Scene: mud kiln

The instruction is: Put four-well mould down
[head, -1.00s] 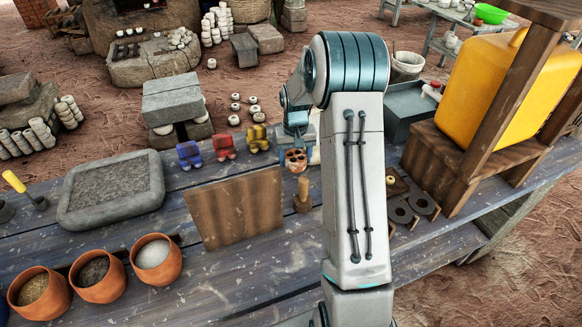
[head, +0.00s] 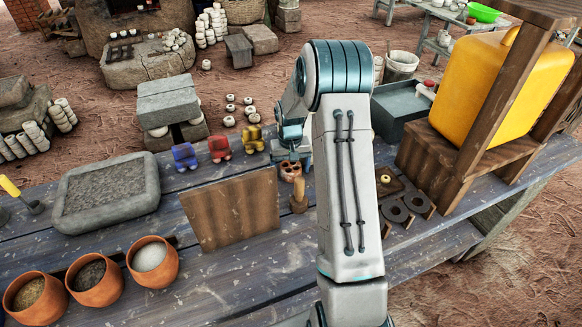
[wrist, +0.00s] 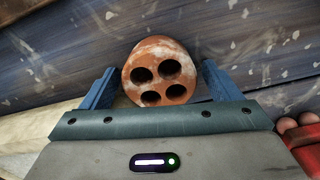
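The four-well mould (head: 290,170) is a small reddish clay piece with dark round wells in its top. In the head view it stands on the bench just beyond a short wooden post (head: 298,196), partly hidden by my arm. In the wrist view the mould (wrist: 159,72) is between the two blue fingers of my gripper (wrist: 158,66), wells facing the camera. A narrow gap shows between the mould and each finger, so my gripper looks open around it. The mould's underside is hidden.
Blue (head: 184,157), red (head: 219,149) and yellow (head: 252,139) blocks stand left of the mould. Dark ringed pieces (head: 408,205) and a wooden stand (head: 455,165) are to the right. A red object (wrist: 302,137) borders the wrist view.

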